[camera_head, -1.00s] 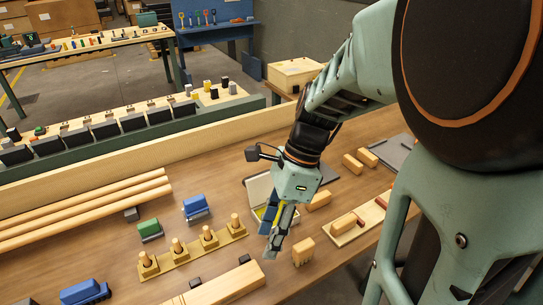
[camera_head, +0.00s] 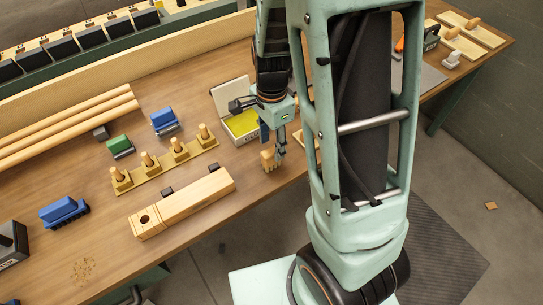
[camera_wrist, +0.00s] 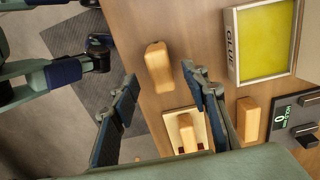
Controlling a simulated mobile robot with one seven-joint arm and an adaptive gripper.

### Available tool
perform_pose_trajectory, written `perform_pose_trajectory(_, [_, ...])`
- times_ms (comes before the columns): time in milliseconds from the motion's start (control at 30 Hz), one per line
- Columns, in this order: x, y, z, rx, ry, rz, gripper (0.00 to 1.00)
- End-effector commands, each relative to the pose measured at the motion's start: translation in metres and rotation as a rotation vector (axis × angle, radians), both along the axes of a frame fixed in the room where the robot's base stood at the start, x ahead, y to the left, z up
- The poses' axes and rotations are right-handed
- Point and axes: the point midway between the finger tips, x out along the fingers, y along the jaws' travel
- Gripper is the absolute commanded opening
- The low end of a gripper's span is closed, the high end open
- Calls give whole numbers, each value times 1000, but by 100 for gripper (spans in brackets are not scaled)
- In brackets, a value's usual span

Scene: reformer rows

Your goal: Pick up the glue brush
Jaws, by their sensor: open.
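The glue brush (camera_head: 268,161) is a light wooden piece with a notched lower end, standing near the front edge of the brown workbench. In the wrist view the brush (camera_wrist: 158,66) shows as a wooden block lying between the lines of my fingertips. My gripper (camera_head: 281,150) points down just beside the brush in the head view. In the wrist view my gripper (camera_wrist: 160,78) has its two dark fingers wide apart with nothing held. I cannot tell whether a finger touches the brush.
A white glue tray (camera_wrist: 231,62) with a yellow inside stands close to the brush. A wooden block (camera_wrist: 248,118) and a small board (camera_wrist: 174,132) lie nearby. Pegged brass strip (camera_head: 152,182) and a long wooden beam (camera_head: 190,200) lie to the left. The bench front edge is close.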

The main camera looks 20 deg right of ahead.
Motion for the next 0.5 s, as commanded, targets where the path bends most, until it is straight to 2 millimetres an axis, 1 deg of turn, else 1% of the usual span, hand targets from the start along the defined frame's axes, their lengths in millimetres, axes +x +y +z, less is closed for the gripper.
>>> perform_pose_trajectory(133, [-1, 0, -13, 0, 3, -2, 42])
perform_pose_trajectory(333, [0, 0, -42, 0, 5, -3, 42])
perform_pose_trajectory(400, [0, 0, -48, 0, 3, -3, 42])
perform_pose_trajectory(500, [0, 0, -53, 0, 2, -2, 42])
